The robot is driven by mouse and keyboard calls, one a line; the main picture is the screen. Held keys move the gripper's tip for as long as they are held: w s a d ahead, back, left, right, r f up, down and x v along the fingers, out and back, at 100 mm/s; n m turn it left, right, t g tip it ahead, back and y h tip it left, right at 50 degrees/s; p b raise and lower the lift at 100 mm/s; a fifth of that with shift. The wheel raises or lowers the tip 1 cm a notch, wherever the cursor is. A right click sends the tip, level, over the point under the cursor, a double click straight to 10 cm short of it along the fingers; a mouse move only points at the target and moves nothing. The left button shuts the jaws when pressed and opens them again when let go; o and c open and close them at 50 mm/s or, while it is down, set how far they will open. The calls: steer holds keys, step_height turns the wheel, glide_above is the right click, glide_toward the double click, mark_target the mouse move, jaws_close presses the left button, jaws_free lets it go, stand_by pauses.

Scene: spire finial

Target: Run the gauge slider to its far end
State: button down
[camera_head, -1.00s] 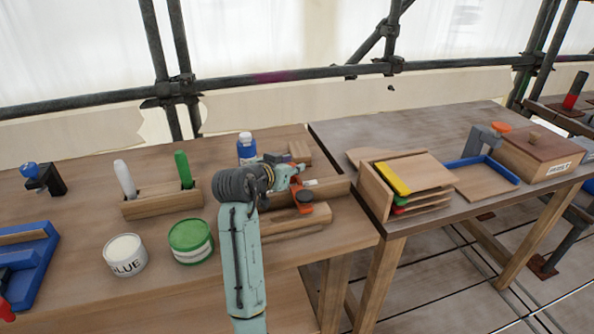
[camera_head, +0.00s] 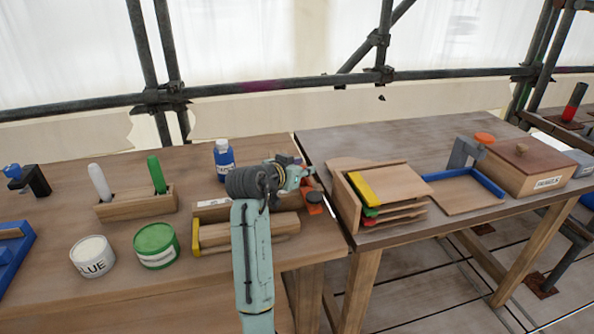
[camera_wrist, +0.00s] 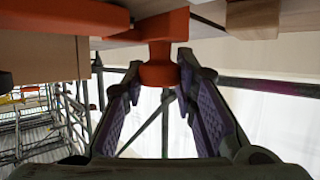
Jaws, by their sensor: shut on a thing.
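The orange gauge slider (camera_head: 314,197) is at the right end of a long wooden gauge bar (camera_head: 288,201), close to the bench's right edge. My gripper (camera_head: 303,178) is at the slider, partly hiding it. In the wrist view the slider's round orange knob (camera_wrist: 159,73) is between my two purple-padded fingers, and my gripper (camera_wrist: 160,82) is shut on it. An orange strip of the slider runs above the knob there. My wrist hides much of the bar's middle in the head view.
A green tin (camera_head: 156,245) and a glue tin (camera_head: 92,256) stand at left. A wooden rack (camera_head: 362,200) stands on the right table.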

steer(key=shift+w+d+r, duration=0.1)
steer(key=shift+w+d, duration=0.05)
steer(key=shift+d, duration=0.6)
steer(key=c, duration=1.3)
jaws_free()
steer(key=shift+d, duration=0.1)
steer(key=shift+a, duration=0.2)
steer(key=shift+s+a+r, duration=0.1)
steer(key=shift+s+a, duration=0.05)
steer(key=shift+s, duration=0.1)
steer(key=v, duration=1.1)
steer(key=shift+s, duration=0.1)
